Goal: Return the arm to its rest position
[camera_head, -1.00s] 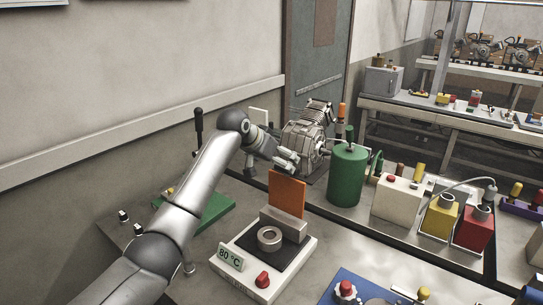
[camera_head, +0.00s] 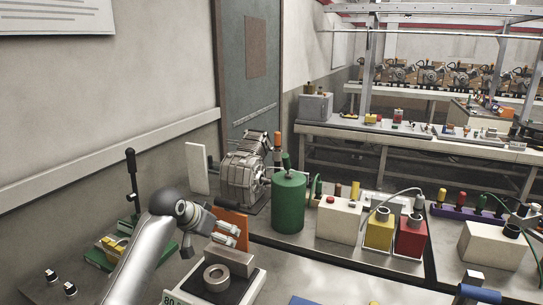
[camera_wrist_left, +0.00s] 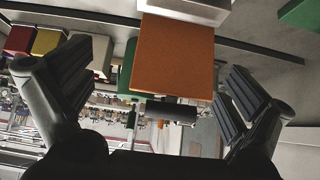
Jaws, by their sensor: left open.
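My left arm comes in from the lower left of the head view. My left gripper (camera_head: 232,232) is over the bench, in front of an upright orange plate (camera_head: 232,215) and partly covering it. In the left wrist view both fingers of the gripper (camera_wrist_left: 155,95) are spread wide with nothing held between them. The orange plate (camera_wrist_left: 174,57) shows there beyond the fingers, apart from them.
A heater with a metal ring (camera_head: 216,277) sits below the gripper. A green cylinder (camera_head: 288,203) and a motor-like casting (camera_head: 243,177) stand behind. A black lever (camera_head: 132,180) rises at left. White (camera_head: 339,218), yellow (camera_head: 379,231) and red (camera_head: 411,238) boxes stand to the right.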

